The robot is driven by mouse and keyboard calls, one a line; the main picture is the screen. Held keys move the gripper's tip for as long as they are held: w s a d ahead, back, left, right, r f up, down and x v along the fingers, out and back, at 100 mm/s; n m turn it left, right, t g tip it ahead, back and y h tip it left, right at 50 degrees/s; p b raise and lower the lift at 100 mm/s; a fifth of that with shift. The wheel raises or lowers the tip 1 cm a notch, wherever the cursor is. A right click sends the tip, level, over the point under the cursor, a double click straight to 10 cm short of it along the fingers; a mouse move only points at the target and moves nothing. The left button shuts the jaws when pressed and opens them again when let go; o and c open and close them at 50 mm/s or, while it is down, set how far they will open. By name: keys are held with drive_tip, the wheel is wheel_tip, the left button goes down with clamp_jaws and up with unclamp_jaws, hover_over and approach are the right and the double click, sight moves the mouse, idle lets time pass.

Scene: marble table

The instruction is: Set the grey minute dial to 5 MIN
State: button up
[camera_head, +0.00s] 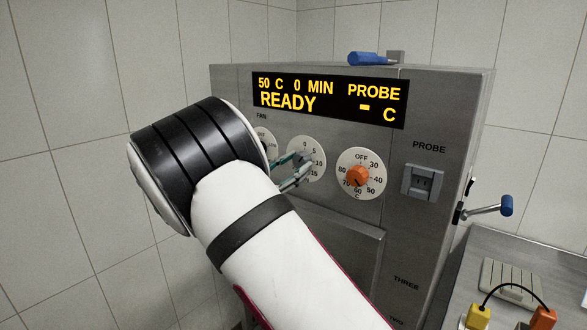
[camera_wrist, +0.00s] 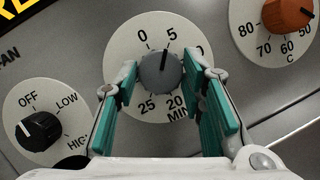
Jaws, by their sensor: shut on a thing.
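The grey minute dial (camera_wrist: 162,72) sits on a round white scale plate (camera_wrist: 121,52) in the wrist view. Its dark pointer mark points up, close to the 5. My gripper (camera_wrist: 166,84) is shut on the dial, with one teal-padded finger on each side. In the head view my gripper (camera_head: 293,166) reaches the minute scale plate (camera_head: 307,147) and mostly hides the grey knob. The yellow display (camera_head: 330,98) reads 50 C, 0 MIN, PROBE and READY.
The orange temperature dial (camera_head: 357,175) is to the right of the minute dial. The black fan dial (camera_wrist: 39,131) is to the left and set near OFF. A probe socket (camera_head: 423,184) and a blue-ended handle (camera_head: 506,205) are farther right. A blue object (camera_head: 369,59) lies on top.

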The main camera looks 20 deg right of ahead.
drive_tip(key=shift+m, duration=0.8)
drive_tip(key=shift+g, duration=0.4)
drive_tip(key=o, duration=1.1)
drive_tip(key=shift+o, duration=0.2)
drive_tip(key=shift+a, duration=0.1)
drive_tip(key=v, duration=1.2)
